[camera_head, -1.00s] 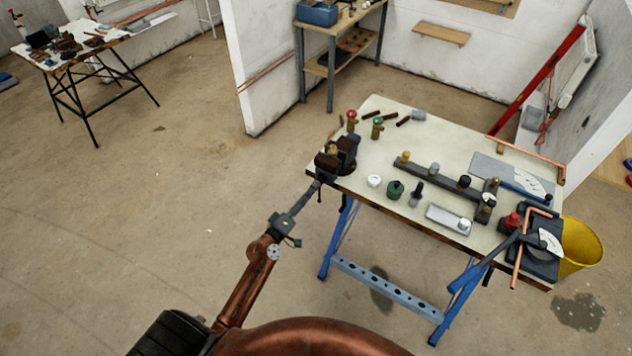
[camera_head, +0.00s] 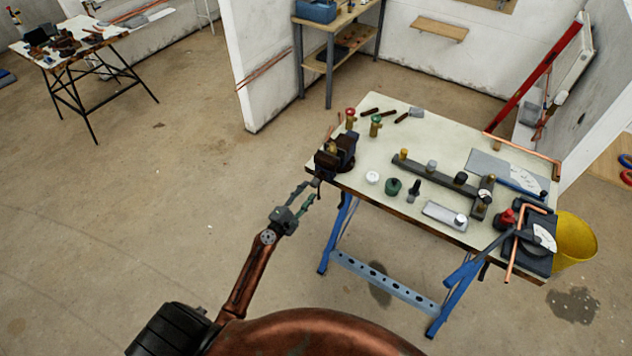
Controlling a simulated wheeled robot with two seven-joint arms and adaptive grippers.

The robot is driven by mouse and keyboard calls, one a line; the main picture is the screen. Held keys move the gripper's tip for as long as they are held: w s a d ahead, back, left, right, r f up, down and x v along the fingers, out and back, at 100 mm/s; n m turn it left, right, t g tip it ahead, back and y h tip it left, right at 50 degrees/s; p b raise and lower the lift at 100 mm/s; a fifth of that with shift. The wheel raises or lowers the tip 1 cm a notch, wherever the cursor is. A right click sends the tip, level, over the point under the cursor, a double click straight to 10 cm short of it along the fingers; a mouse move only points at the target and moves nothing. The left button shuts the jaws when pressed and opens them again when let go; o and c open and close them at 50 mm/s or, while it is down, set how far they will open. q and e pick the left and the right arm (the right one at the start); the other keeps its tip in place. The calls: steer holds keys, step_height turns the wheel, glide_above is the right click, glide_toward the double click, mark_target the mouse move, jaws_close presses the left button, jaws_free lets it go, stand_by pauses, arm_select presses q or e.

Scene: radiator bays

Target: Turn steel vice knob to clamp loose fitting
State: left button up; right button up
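The dark vice (camera_head: 337,156) is mounted at the near left corner of the workbench. A small brass fitting (camera_head: 332,147) shows at its jaws; I cannot tell how firmly it sits. The steel knob (camera_head: 316,182) is a small grey piece on the vice's near side. My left gripper (camera_head: 311,188) reaches up from the lower left, with its two fingers apart and their tips close to the knob. I cannot tell whether they touch it. My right gripper is not in view.
The workbench (camera_head: 400,140) holds valves, a dark manifold bar (camera_head: 440,175), a white cap (camera_head: 372,178) and a gauge block (camera_head: 538,245). A yellow bucket (camera_head: 575,240) stands at its right. The floor left of the bench is clear.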

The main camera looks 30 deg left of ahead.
mark_target(312, 185)
arm_select(q)
steer(key=shift+w+d, duration=0.15)
steer(key=shift+w, duration=1.8)
steer(key=shift+c, duration=0.4)
jaws_close()
